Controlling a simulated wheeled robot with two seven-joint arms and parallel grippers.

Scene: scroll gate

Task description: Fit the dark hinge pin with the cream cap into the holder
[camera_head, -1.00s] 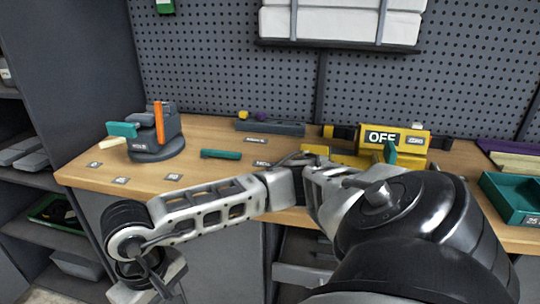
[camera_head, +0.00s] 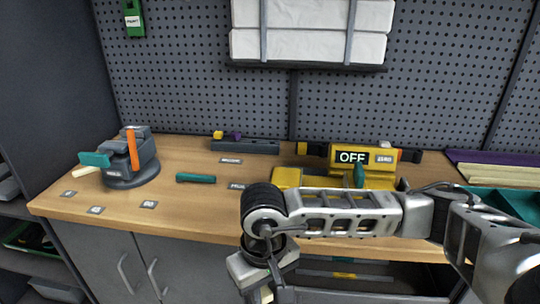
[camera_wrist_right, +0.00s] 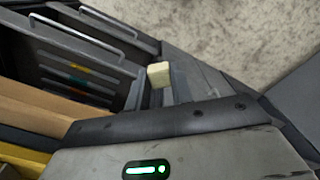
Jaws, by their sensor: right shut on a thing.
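My right gripper (camera_head: 267,291) hangs low in front of the bench in the head view, near the bottom edge. In the right wrist view its fingers (camera_wrist_right: 157,88) are closed on a small block-like cream cap (camera_wrist_right: 158,73), the cap of the hinge pin. The pin's dark body cannot be made out. A dark grey rail (camera_head: 258,147) with a yellow and a purple piece at its left end lies at the back of the bench. A grey swivel fixture (camera_head: 140,168) with an orange lever stands at the left. I cannot tell which is the holder. My left gripper is out of view.
A yellow unit marked OFF (camera_head: 378,157) stands at the back right, partly behind my right arm. A teal bar (camera_head: 196,178) lies mid-bench. A teal tray (camera_head: 492,198) is at the right.

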